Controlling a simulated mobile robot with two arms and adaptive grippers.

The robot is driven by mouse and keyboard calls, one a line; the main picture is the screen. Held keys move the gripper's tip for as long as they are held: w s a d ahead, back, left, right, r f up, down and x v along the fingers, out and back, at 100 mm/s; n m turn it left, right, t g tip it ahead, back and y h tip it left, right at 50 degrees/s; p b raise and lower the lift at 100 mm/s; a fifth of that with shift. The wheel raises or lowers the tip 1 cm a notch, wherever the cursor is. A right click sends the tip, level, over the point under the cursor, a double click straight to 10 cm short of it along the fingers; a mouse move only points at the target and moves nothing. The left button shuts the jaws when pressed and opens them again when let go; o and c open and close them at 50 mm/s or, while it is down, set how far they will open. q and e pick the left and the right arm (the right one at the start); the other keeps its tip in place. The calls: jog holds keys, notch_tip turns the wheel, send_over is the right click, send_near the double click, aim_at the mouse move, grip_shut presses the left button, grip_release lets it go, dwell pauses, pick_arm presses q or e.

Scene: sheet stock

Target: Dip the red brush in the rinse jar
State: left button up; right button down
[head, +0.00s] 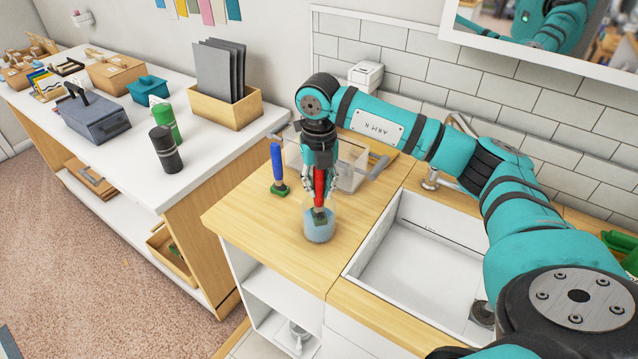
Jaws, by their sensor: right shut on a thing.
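The red brush (319,185) hangs upright, handle up, in my right gripper (319,178). The gripper points straight down and is shut on its handle. The brush's dark green lower end is inside the rinse jar (319,232), a clear jar with bluish liquid on the wooden counter. The brush end is at or just above the liquid; I cannot tell which. My left gripper is not in view.
A blue brush (277,165) stands on the counter left of the jar. A clear bin (347,165) stands behind the gripper. A white sink (420,265) is to the right. The counter's left edge is near the jar. A white table (115,160) holds bottles and boxes.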

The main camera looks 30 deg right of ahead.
aim_at(319, 197)
jog(key=shift+f+b, duration=1.25)
jog(key=shift+f, duration=0.65)
jog(key=shift+r, duration=0.15)
jog(key=shift+r+p, duration=4.45)
jog(key=shift+r, duration=2.15)
